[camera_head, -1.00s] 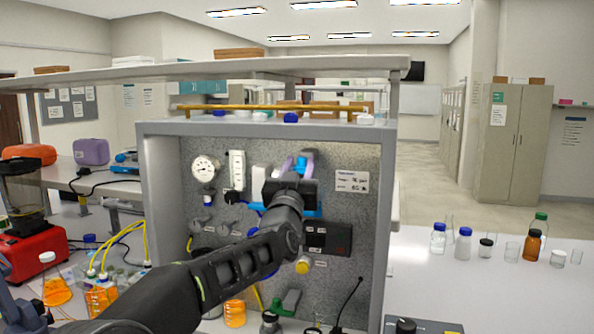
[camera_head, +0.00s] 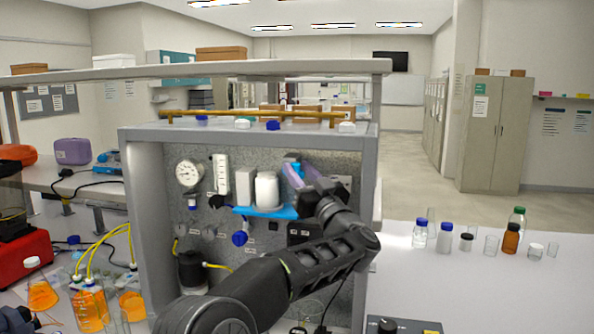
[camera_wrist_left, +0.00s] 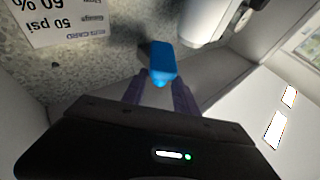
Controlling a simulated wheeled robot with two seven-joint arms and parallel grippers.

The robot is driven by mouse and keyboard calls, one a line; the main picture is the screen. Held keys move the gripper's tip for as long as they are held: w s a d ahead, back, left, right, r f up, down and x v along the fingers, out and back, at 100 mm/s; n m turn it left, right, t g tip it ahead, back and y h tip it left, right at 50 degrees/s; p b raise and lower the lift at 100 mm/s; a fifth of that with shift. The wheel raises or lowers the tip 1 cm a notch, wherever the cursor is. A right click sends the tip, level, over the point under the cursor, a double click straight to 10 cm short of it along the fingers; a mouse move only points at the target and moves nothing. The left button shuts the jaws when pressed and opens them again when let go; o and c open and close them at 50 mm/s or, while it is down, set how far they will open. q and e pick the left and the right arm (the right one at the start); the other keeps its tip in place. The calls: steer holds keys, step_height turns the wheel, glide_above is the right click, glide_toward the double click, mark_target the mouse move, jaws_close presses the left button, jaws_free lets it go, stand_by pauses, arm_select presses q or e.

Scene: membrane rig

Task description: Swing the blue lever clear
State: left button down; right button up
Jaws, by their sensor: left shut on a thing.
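The blue lever (camera_wrist_left: 162,62) shows in the wrist view as a short blue block, its near end between the two purple fingers of my left gripper (camera_wrist_left: 160,95). My left gripper is shut on it. In the head view, my left gripper (camera_head: 296,174) is at the upper right of the grey speckled panel, with its purple fingers pointing up and left. A small blue part of the lever shows at the fingers there; the rest is hidden by the gripper.
A white cylinder (camera_head: 267,190) stands by a blue bracket (camera_head: 258,212) just left of my gripper. A round gauge (camera_head: 189,173) is further left. The frame's grey right post (camera_head: 367,230) is close to my arm. Bottles (camera_head: 445,238) stand on the right bench.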

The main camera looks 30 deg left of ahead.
arm_select(q)
steer(key=shift+r, duration=0.1)
stand_by(0.3)
steer(key=c, duration=1.3)
jaws_free()
steer(key=shift+o, duration=0.2)
steer(key=b+v, duration=0.6)
steer(key=v, duration=0.1)
steer(key=shift+d+f+b, duration=0.25)
steer(key=shift+d+b, duration=0.05)
steer(key=shift+b, duration=0.1)
steer(key=shift+s, duration=0.1)
